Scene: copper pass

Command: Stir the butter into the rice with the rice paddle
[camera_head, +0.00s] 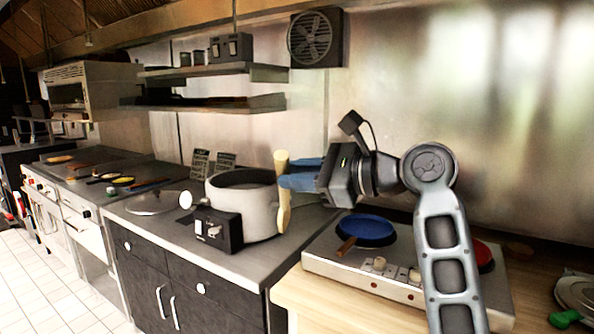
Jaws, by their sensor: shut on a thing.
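My gripper (288,178), with blue fingers, is shut on the pale wooden rice paddle (283,211). The paddle is upright at the right edge of the light-coloured rice pot (255,213). Its lower end shows outside the pot's outline, near the counter; I cannot tell whether it touches the pot or the counter. The pot is open at the top and has a black control box at its front (217,229). Its inside looks grey and dark; I cannot make out rice or butter in it.
A round lid (152,203) lies on the counter left of the pot. A two-plate hob (335,262) stands at right, with a blue pan (368,229) and a partly hidden red pan (485,256). Shelves (215,103) hang above. Two dark signs (200,163) stand behind the pot.

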